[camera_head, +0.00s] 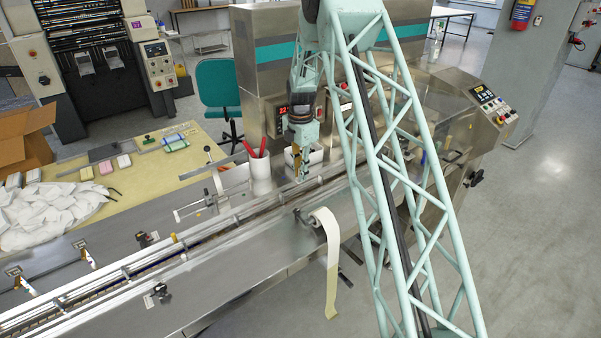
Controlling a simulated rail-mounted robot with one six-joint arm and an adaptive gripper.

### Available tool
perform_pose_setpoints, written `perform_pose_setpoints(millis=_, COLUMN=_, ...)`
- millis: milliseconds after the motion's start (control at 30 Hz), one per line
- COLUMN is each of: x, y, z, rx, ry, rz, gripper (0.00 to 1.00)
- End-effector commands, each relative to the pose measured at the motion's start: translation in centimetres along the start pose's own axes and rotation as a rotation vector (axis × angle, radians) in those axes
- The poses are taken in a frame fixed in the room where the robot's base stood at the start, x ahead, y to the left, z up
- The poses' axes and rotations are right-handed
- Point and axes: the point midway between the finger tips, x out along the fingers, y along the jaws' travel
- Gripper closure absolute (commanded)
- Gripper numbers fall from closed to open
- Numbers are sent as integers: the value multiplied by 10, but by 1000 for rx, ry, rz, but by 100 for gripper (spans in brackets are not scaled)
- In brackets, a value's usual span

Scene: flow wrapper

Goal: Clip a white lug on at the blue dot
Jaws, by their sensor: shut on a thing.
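My gripper (302,174) points down over the steel infeed channel (224,222), in front of a white box (314,156). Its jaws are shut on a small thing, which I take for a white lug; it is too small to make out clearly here. The channel runs from the lower left up to the wrapper, with a chain or slot along its middle. The blue dot cannot be made out in this view.
A white cup with red-handled tools (259,170) stands left of my gripper. A roll with a hanging cream strip (327,225) sits in front. Clamps and brackets (160,291) line the channel.

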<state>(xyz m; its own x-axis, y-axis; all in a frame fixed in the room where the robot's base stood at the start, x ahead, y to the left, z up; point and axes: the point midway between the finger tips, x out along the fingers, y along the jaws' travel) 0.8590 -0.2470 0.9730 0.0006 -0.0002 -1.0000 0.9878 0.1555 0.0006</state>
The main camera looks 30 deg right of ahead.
Motion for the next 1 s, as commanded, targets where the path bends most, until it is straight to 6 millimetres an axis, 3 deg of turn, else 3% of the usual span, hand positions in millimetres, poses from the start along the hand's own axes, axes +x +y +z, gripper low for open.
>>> perform_pose_setpoints(millis=567, x=3, y=0, z=0, rx=-2, ry=0, rz=0, gripper=93)
perform_pose_setpoints(millis=1000, x=24, y=0, z=0, rx=-2, ry=1, rz=-2, gripper=93)
